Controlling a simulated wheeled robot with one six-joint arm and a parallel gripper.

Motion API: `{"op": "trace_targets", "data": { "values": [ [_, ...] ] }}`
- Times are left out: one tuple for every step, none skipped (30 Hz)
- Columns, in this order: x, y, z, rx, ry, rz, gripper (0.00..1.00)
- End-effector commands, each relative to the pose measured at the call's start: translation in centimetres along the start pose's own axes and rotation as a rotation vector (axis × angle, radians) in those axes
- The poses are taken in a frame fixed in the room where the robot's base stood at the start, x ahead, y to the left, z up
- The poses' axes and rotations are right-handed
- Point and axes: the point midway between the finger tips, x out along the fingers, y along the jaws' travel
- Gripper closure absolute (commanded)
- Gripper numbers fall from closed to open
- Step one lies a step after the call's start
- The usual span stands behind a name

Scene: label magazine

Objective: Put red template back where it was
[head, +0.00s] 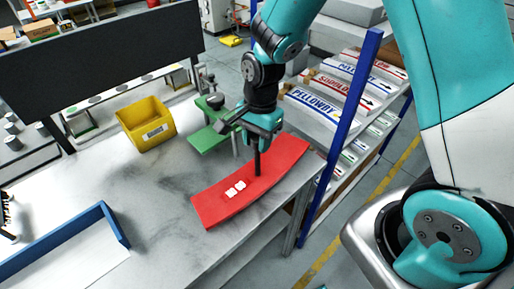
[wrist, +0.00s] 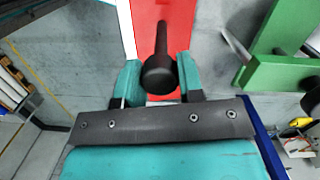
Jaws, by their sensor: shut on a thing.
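The red template (head: 215,207) is a long, curved red plate with a dark upright handle (head: 257,160) and two small white squares on it. My gripper (head: 262,138) is shut on the handle. In the wrist view the round top of the handle (wrist: 158,75) sits between the two teal fingers of the gripper (wrist: 158,82), with the red plate (wrist: 150,20) beyond it. The template is over the right part of the grey table (head: 165,215), its right end at the table edge. I cannot tell whether it touches the table.
A green fixture (head: 210,138) stands just behind the template, with a yellow bin (head: 147,125) to its left. A blue-rimmed tray (head: 85,235) lies front left. A blue-posted rack (head: 345,125) with curved printed labels stands to the right. The table's middle is clear.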

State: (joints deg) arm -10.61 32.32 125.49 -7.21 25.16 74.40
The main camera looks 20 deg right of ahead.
Motion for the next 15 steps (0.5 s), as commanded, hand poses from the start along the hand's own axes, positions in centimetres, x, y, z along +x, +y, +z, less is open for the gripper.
{"op": "trace_targets", "data": {
  "values": [
    [0.2,0.0,-0.1,0.000,0.000,-0.001,1.00],
    [0.4,0.0,-0.1,0.000,0.000,0.000,1.00],
    [0.8,0.0,-0.1,0.000,0.000,0.001,1.00],
    [1.2,0.0,-0.2,0.001,0.000,0.002,1.00],
    [1.6,0.0,-0.2,0.001,-0.001,0.003,1.00],
    [2.3,0.0,-0.3,0.001,-0.001,0.003,1.00],
    [2.7,0.0,-0.3,0.001,-0.001,0.003,1.00],
    [3.1,0.0,-0.4,0.000,-0.001,0.003,1.00],
    [3.5,0.0,-0.5,0.000,0.000,0.001,1.00],
    [3.8,0.0,-0.5,0.000,0.000,0.001,1.00],
    [4.0,-0.1,-0.5,0.000,0.000,0.000,1.00],
    [4.1,-0.1,-0.6,-0.001,0.001,-0.002,1.00],
    [4.1,-0.1,-0.6,-0.001,0.001,-0.003,1.00],
    [4.1,-0.1,-0.6,-0.001,0.001,-0.003,1.00],
    [4.1,-0.1,-0.6,-0.001,0.001,-0.003,1.00]
  ]
}}
